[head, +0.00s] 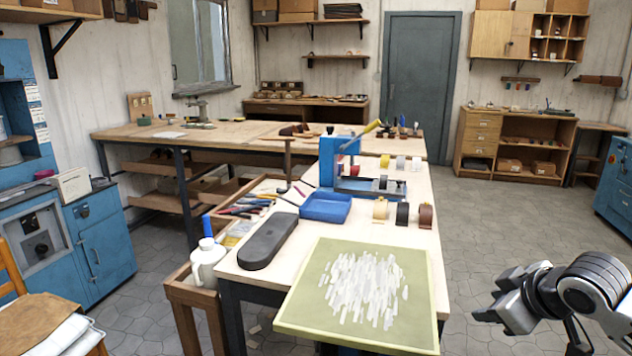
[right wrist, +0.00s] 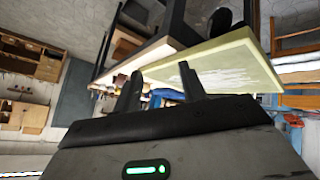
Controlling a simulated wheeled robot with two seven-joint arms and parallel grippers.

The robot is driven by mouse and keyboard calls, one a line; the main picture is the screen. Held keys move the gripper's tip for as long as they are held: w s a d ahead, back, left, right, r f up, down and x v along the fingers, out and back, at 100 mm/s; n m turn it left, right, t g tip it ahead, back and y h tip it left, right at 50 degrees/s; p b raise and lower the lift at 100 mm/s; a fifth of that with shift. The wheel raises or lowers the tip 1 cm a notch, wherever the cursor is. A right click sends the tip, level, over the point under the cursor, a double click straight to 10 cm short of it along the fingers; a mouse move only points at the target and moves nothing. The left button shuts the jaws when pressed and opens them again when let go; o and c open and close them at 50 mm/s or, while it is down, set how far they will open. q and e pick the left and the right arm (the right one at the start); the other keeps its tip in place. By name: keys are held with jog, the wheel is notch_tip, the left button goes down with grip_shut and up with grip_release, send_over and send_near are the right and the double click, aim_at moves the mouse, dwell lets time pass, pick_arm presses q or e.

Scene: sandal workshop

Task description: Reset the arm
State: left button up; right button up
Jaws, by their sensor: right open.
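My right gripper (head: 492,305) is at the lower right of the head view, out over the floor to the right of the workbench. In the right wrist view its two dark fingers (right wrist: 159,88) stand apart with nothing held between them. The bench edge and the pale green board (right wrist: 237,52) show beyond the fingers there, in a tilted picture. My left gripper is in neither view.
The workbench (head: 257,281) holds the green board (head: 303,324) with white strips, a dark case (head: 268,241), a blue tray (head: 326,207), a blue machine (head: 329,160) and tape rolls. A white jug (head: 208,265) stands left. Floor (head: 500,225) right of the bench is clear.

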jog(key=s+d+f+n+h, duration=0.1)
jog(key=s+d+f, duration=0.1)
jog(key=s+f, duration=0.45)
jog(key=s+d+f, duration=0.2)
jog(key=s+f, duration=0.1)
jog(key=f, duration=0.7)
jog(key=s+f+n+y, duration=0.1)
jog(key=s+f, duration=0.3)
jog(key=s, duration=0.2)
jog(key=s+f+n, duration=0.2)
jog(key=s+f, duration=0.2)
jog(key=s, duration=0.3)
jog(key=a+f+m+t+y, duration=0.1)
jog(key=a+m, duration=0.8)
jog(key=a, duration=0.9)
jog(key=shift+s+a+f+t, duration=0.15)
jog(key=shift+a+f+t, duration=0.05)
jog(key=shift+a+t, duration=0.1)
